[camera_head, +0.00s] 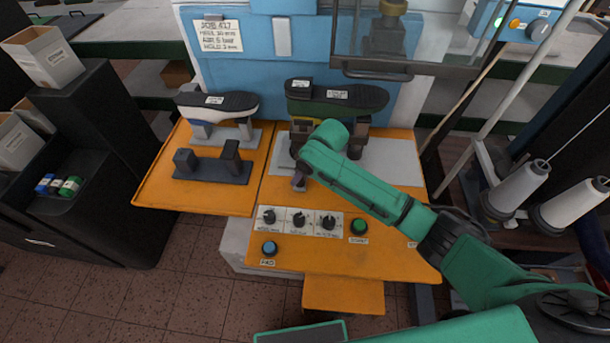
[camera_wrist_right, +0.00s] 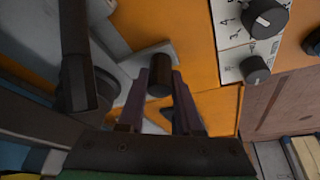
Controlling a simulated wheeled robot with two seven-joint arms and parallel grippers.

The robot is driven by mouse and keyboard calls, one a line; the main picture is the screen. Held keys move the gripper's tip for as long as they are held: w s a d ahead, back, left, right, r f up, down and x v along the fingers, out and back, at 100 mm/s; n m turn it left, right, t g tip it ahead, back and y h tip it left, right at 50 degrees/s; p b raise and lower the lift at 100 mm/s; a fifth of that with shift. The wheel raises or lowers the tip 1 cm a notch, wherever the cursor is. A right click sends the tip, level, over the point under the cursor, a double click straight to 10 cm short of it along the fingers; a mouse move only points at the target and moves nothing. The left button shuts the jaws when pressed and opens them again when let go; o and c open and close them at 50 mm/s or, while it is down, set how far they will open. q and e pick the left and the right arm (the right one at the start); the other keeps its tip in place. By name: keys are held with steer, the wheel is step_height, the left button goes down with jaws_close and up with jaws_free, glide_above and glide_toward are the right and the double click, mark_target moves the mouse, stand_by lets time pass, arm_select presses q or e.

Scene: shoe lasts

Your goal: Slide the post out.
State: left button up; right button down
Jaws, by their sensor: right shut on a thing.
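My right gripper (camera_head: 299,181) reaches in from the right over the orange bench and points down at the front of the grey plate (camera_head: 385,158). In the right wrist view its two dark fingers (camera_wrist_right: 160,90) are closed on a dark round post (camera_wrist_right: 159,80), whose rounded end shows between the fingertips. The post's far end and its seat are hard to make out. A green shoe with a dark sole (camera_head: 335,95) sits sole up on the fixture behind the gripper. My left gripper is not in view.
A white shoe with a dark sole (camera_head: 217,103) sits sole up on a stand at the left. An empty grey two-post stand (camera_head: 213,170) is in front of it. Knobs (camera_head: 299,219), a green button (camera_head: 359,227) and a blue button (camera_head: 269,248) line the front. A clear guard (camera_head: 410,55) hangs behind.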

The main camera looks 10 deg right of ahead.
steer(key=shift+a, duration=0.15)
steer(key=c, duration=0.8)
jaws_free()
steer(key=shift+r, duration=0.1)
steer(key=shift+o, duration=1.1)
steer(key=shift+a, duration=0.1)
steer(key=shift+w, duration=0.1)
steer(key=b+v, duration=0.1)
steer(key=v, duration=0.6)
steer(key=shift+r, duration=0.15)
